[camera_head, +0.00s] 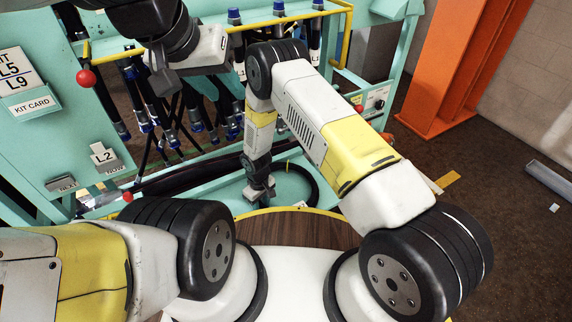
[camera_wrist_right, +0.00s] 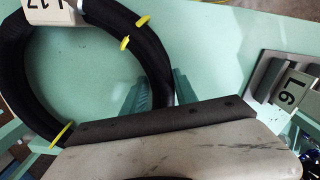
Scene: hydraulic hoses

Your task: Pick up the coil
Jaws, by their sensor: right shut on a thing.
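The coil (camera_wrist_right: 150,47) is a black ring of hose with yellow ties and a white tag that shows upside down in the right wrist view. In the head view part of the coil (camera_head: 313,185) shows on the teal shelf. My right gripper (camera_head: 260,190) points down at the coil's left side. In the right wrist view my right gripper (camera_wrist_right: 160,90) is shut on the coil's edge, with a finger on either side of the hose. My left gripper (camera_head: 165,80) is over the rack at upper left, away from the coil; its jaw gap is unclear.
A teal rack (camera_head: 40,140) holds several hanging hoses with blue ends. A yellow rail (camera_head: 346,35) runs along its top. A card holder marked L6 (camera_wrist_right: 288,90) is beside the coil. An orange post (camera_head: 455,65) stands at right, with open floor in front.

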